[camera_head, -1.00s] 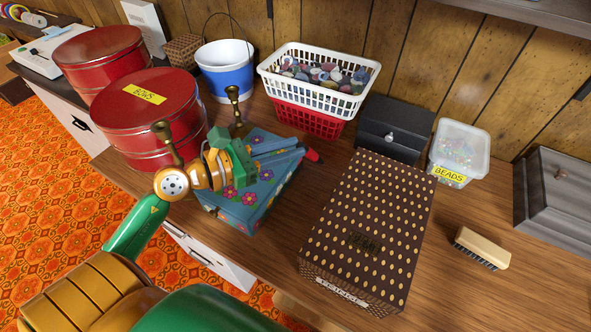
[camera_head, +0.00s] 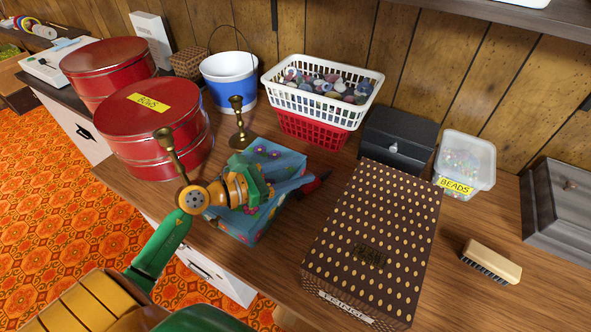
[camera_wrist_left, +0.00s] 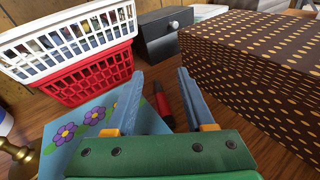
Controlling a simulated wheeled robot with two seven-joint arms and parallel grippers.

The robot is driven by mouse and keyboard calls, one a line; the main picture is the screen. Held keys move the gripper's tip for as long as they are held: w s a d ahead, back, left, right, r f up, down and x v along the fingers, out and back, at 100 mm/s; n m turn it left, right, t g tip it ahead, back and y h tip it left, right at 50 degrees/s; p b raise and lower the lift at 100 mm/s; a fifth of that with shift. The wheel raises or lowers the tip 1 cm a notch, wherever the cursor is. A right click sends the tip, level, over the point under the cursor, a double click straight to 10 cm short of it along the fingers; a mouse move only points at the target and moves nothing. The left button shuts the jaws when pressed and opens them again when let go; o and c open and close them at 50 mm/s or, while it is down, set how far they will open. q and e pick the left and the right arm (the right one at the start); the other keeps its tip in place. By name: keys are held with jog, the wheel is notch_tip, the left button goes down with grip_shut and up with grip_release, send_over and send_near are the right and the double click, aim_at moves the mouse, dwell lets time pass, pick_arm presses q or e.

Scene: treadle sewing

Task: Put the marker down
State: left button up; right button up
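The marker (camera_head: 317,184), red and dark, is at the tips of my left gripper (camera_head: 311,181), just right of the blue flowered box (camera_head: 267,159). In the left wrist view the marker (camera_wrist_left: 161,103) shows between the two blue fingers (camera_wrist_left: 160,85), with a gap on each side. The left gripper is open, reaching over the flowered box. The marker appears to lie on the wooden top; part of it is hidden by the fingers and hand. My right gripper is not in view.
A brown dotted box (camera_head: 375,235) stands right of the marker. A white basket (camera_head: 318,103) over a red one and a dark box (camera_head: 398,135) stand behind. Two brass candlesticks (camera_head: 170,150) are near my left arm. Bare wood shows around the brush (camera_head: 491,262).

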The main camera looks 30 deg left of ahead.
pick_arm(q)
jog(key=shift+r, duration=0.1)
jog(key=b+v, duration=0.2)
jog(key=v, duration=0.9)
jog(key=shift+s+a+b, duration=0.1)
jog(key=shift+s+b, duration=0.05)
jog(key=shift+b, duration=0.25)
jog(key=shift+s+a+r, duration=0.1)
jog(key=shift+s+a, duration=0.05)
jog(key=shift+s, duration=0.1)
jog(key=shift+o, duration=0.5)
jog(key=shift+r, duration=0.15)
